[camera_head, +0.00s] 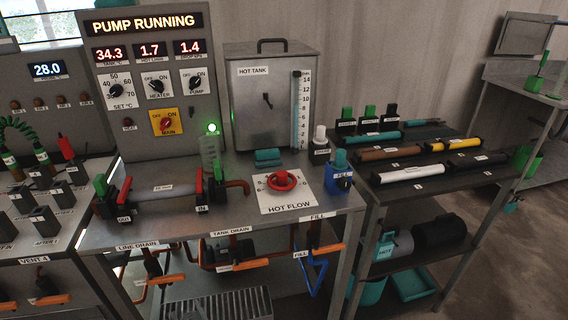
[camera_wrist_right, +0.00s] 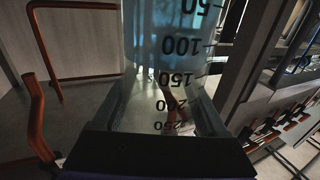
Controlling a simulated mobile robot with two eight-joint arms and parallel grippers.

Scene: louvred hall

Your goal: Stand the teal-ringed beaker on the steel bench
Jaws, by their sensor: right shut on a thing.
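A clear beaker (camera_wrist_right: 170,50) with black volume marks fills the middle of the right wrist view. Its numbers appear upside down there, its upper part looks blue-tinted, and no teal ring can be made out. My right gripper (camera_wrist_right: 165,112) is shut on the beaker, with a dark finger on each side. I cannot make out the beaker or either gripper in the head view. A grey metal bench (camera_head: 225,215) with a pump panel (camera_head: 150,75) stands at the centre. Another metal bench (camera_head: 520,78) stands at the far right; I cannot tell which is meant.
Orange-handled pipes (camera_head: 230,262) hang below.

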